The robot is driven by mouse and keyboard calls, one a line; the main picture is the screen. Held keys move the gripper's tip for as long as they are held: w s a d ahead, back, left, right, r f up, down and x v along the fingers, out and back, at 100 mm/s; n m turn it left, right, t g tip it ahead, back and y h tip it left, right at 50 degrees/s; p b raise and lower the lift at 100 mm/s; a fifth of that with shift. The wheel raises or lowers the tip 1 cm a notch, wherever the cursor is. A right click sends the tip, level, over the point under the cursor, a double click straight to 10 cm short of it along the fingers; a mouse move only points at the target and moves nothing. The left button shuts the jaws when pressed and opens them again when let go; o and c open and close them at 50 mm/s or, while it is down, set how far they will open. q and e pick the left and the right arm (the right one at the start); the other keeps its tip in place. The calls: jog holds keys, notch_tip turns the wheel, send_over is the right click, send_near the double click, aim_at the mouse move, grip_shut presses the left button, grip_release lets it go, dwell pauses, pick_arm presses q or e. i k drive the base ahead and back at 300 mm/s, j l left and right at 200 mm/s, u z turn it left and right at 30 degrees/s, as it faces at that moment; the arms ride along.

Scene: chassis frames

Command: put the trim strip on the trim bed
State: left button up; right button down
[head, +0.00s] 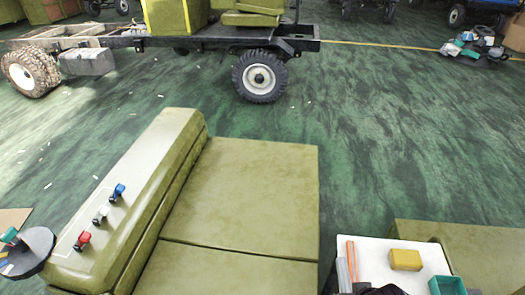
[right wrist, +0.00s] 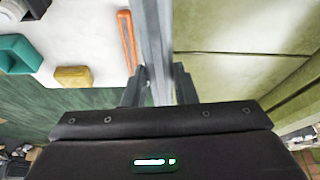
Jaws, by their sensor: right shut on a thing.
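A long grey strip (right wrist: 158,40), which looks like the trim strip, is between the two fingers of my right gripper (right wrist: 158,86). The gripper is shut on it, and the strip runs away from the fingers. In the head view part of a grey strip (head: 343,273) shows at the left edge of the white tray (head: 385,248), beside an orange strip (head: 351,261). Only a dark part of my right gripper (head: 378,290) shows at the bottom edge there. I cannot tell which surface is the trim bed. My left gripper is not in view.
The white tray also holds a yellow block (head: 405,260) and a teal box (head: 447,286). An olive padded surface (head: 240,200) lies left of it, with a raised ledge (head: 150,170) carrying red, white and blue knobs. A dark round dish (head: 36,262) is far left.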

aim_at(87, 218)
jog(key=j+u, duration=0.25)
jog(key=j, duration=0.7)
jog(key=j+u, duration=0.25)
jog(key=j, duration=0.7)
jog(key=j+u, duration=0.2)
jog(key=j, duration=0.75)
jog(key=i, duration=0.05)
